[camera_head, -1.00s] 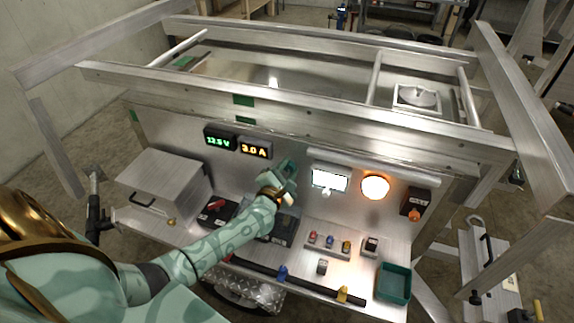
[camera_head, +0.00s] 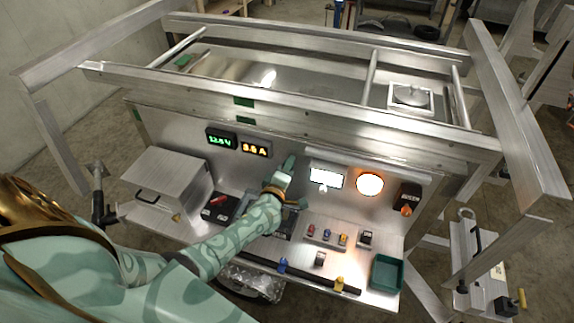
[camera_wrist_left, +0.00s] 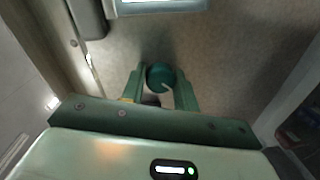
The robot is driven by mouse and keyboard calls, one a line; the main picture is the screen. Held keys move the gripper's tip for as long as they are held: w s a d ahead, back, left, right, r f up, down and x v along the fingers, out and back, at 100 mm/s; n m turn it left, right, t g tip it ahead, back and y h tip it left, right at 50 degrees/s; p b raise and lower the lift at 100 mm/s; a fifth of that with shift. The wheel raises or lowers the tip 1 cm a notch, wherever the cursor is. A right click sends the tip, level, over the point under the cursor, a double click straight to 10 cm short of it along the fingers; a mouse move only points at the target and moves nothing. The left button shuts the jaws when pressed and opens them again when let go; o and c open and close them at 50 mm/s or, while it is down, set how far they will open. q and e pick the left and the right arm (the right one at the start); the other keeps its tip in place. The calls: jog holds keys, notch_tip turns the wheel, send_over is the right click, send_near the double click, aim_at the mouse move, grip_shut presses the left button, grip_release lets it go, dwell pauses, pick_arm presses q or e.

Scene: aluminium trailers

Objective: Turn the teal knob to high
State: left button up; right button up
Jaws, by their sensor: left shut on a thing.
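The teal knob (camera_wrist_left: 161,77) is round with a pale pointer line, and it shows between the fingers in the left wrist view. The pointer line slants to the lower right there. My left gripper (camera_wrist_left: 161,88) is shut on the knob, one finger on each side. In the head view my left gripper (camera_head: 287,167) is up against the upright metal panel, and it hides the knob. I cannot read any marks around the knob. My right gripper is not in view.
Green (camera_head: 222,140) and amber (camera_head: 256,148) number displays sit left of my gripper. A lit white panel (camera_head: 325,177) and a bright round lamp (camera_head: 369,184) are to its right. Small coloured switches (camera_head: 327,235) and a teal tray (camera_head: 387,273) occupy the shelf's right side.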

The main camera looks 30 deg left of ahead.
pick_arm(q)
jog(key=shift+d+f+m+p, duration=0.1)
jog(key=shift+m+p, duration=0.25)
jog(key=shift+m, duration=1.15)
jog(key=o, duration=1)
jog(key=shift+c, duration=0.2)
jog(key=shift+s, duration=0.1)
jog(key=p+v, duration=0.3)
jog(key=v, duration=1.3)
jog(key=shift+f, duration=0.1)
